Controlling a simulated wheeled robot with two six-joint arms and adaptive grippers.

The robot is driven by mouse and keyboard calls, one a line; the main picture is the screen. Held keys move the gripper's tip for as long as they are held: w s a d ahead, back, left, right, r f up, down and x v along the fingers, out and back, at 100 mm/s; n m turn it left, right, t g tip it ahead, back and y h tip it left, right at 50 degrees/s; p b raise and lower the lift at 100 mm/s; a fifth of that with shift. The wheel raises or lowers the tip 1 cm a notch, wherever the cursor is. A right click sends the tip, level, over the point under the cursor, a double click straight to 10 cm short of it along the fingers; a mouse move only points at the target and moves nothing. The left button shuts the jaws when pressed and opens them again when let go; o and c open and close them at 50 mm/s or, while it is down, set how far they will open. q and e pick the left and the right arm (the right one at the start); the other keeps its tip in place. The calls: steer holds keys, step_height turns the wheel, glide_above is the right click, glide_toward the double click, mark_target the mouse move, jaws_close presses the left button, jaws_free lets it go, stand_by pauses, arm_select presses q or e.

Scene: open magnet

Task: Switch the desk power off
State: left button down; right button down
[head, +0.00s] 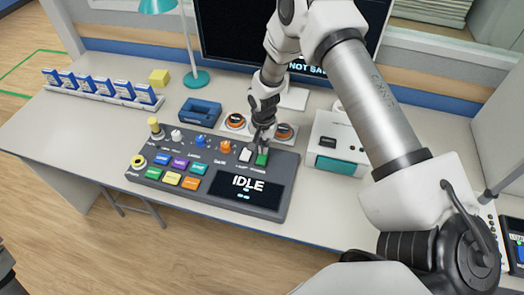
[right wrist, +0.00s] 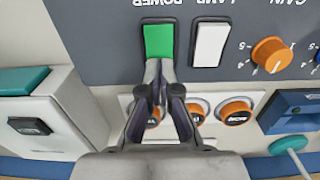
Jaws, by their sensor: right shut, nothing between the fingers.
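The dark control panel (head: 150,185) lies on the desk, and its screen reads IDLE. The green power switch (head: 262,159) is at the panel's upper right, and it also shows in the right wrist view (right wrist: 158,40) beside the word POWER. My right gripper (head: 262,142) is shut and empty, pointing down at this switch. In the right wrist view its fingertips (right wrist: 159,66) are at the switch's near end; I cannot tell whether they touch it. Which way the switch is tilted is not clear. My left gripper is not in view.
A white lamp switch (right wrist: 210,45) sits close beside the green one. Orange round knobs or buttons (head: 284,131) are behind the panel. A white device with a teal front (head: 340,165) stands to the right, and a blue tray (head: 200,111) behind the panel.

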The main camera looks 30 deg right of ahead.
steer(key=shift+f+b, duration=0.35)
steer(key=shift+f, duration=0.3)
step_height(320, 180, up, 7)
steer(key=p, duration=0.6)
steer(key=shift+r, duration=0.1)
stand_by(0.5)
